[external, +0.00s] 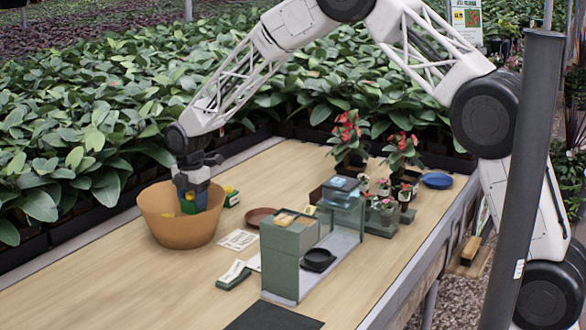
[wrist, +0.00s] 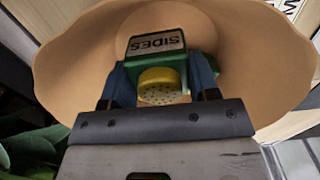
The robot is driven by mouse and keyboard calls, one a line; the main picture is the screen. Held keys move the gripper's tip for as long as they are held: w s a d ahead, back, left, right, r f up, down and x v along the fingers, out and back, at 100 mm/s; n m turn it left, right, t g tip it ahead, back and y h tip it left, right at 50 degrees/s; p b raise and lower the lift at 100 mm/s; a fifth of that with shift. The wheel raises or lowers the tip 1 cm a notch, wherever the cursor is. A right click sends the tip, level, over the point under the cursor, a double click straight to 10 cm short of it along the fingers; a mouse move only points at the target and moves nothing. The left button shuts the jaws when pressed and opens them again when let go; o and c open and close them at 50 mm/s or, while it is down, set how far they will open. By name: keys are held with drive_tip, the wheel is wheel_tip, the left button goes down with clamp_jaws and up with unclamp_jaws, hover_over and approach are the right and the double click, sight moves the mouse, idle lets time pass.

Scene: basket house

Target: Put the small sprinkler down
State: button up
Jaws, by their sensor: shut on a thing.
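The small sprinkler (wrist: 163,80) has a yellow, perforated round head. In the wrist view it sits between the two blue fingers of my gripper (wrist: 161,72), which is shut on it. The bowl's near wall hides the lower part, so I cannot tell whether the sprinkler touches the bottom.
A brown-red dish (external: 261,217), paper cards (external: 238,240) and a green stand (external: 288,258) with a black dish (external: 318,260) lie further right. Potted flowers (external: 350,140) and a blue dish (external: 437,181) are at the back. The left front table is clear.

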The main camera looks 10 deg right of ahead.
sight(194, 212)
drive_tip(key=shift+f, duration=1.85)
drive_tip(key=shift+f, duration=0.4)
drive_tip(key=o, duration=1)
wheel_tip(194, 212, up, 12)
drive_tip(key=shift+r, duration=0.4)
